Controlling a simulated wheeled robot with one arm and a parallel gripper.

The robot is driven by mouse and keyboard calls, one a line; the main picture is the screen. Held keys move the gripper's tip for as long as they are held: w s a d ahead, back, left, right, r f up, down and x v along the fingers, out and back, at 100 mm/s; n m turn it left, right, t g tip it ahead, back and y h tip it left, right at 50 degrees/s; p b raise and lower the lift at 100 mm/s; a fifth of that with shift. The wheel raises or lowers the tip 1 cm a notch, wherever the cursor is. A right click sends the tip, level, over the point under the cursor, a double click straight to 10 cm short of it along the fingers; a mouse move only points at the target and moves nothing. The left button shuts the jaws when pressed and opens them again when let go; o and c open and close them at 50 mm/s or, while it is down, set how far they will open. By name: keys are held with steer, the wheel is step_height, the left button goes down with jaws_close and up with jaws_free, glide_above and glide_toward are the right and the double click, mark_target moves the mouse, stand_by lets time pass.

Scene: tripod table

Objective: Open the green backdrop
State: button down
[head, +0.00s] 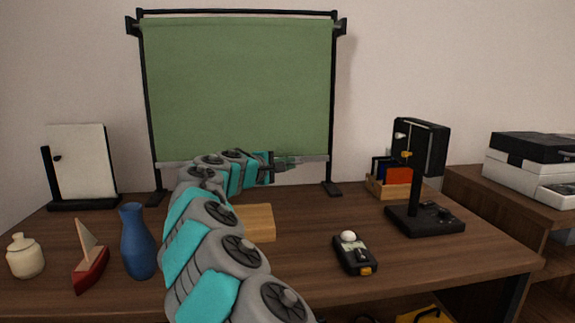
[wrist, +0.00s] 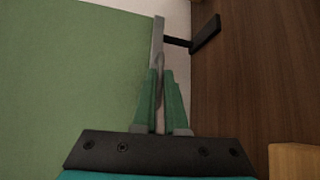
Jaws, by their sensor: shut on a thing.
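The green backdrop (head: 240,85) hangs unrolled on a black stand (head: 333,110) at the back of the table. Its cloth reaches most of the way down the stand and has a pale grey bar (head: 318,159) along its lower edge. My gripper (head: 288,161) is at that bar, right of its middle, and is shut on it. In the wrist view, the fingers (wrist: 160,85) lie on either side of the grey bar (wrist: 158,38), with the green cloth (wrist: 80,75) to the left. My arm hides part of the bar in the head view.
A wooden block (head: 258,223) lies beside my arm. A blue vase (head: 137,243), toy boat (head: 90,265) and cream jar (head: 25,257) stand left. A dark device (head: 354,255), black stand-mounted device (head: 425,218) and book box (head: 392,188) are right. The table's front centre-right is clear.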

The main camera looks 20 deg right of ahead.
step_height(320, 180, down, 5)
steer(key=shift+r+b, duration=0.15)
steer(key=shift+b, duration=1)
steer(key=shift+r, duration=0.1)
steer(key=c, duration=1)
jaws_free()
steer(key=v, duration=0.7)
steer(key=shift+s+a, duration=0.2)
steer(key=shift+a, duration=0.15)
